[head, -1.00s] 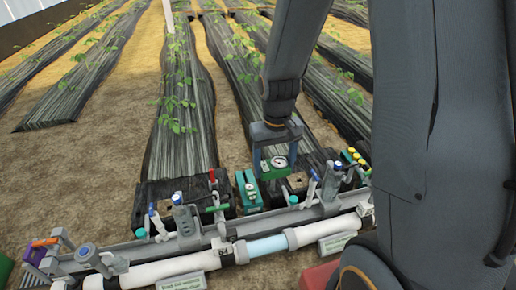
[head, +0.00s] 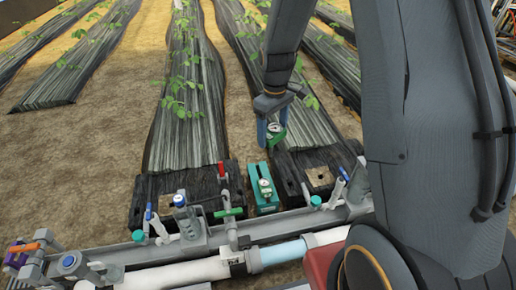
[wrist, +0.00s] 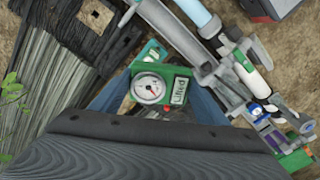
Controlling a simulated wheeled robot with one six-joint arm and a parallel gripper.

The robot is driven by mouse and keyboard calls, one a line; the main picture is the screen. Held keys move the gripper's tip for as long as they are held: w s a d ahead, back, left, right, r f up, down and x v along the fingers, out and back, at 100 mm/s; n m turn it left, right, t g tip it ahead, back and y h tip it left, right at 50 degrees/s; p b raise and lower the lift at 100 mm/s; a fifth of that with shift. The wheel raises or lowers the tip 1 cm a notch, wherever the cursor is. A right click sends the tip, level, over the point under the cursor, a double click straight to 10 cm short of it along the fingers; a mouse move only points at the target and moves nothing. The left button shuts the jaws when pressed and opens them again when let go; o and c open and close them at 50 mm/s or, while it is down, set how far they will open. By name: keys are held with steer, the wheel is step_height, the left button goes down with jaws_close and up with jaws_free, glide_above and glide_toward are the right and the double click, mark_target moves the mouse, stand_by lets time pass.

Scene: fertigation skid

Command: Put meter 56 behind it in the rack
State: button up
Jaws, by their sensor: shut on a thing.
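My gripper (head: 273,136) is shut on a green meter (head: 277,128), one blue finger on each side of it. In the wrist view the held meter (wrist: 164,85) shows a round white dial with a red needle and a small display; its number is not readable. It is held in the air above the dark planks. A teal unit (head: 262,188) with a small gauge stands below and nearer the pipes; part of it shows past the meter in the wrist view (wrist: 151,52). I cannot tell which part is the rack.
A grey rail (head: 270,228) with valves and upright levers crosses the front, above a white pipe (head: 190,271) with a clear blue section (head: 283,252). A red-handled valve (head: 222,175) stands left of the teal unit. Crop rows lie behind. My arm hides the right side.

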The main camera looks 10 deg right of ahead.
steer(key=w+f+n+b, duration=1.1)
steer(key=w+f+b, duration=0.3)
steer(key=w+f, duration=0.55)
step_height(320, 180, down, 14)
steer(key=s+b, duration=0.1)
steer(key=b, duration=0.5)
steer(key=shift+s+r, duration=0.15)
steer(key=shift+r, duration=0.05)
steer(key=shift+d, duration=0.1)
steer(key=shift+f, duration=1.4)
stand_by(0.3)
steer(key=shift+f, duration=0.35)
steer(key=shift+f+b, duration=0.3)
steer(key=shift+b, duration=0.05)
steer(key=o, duration=1.2)
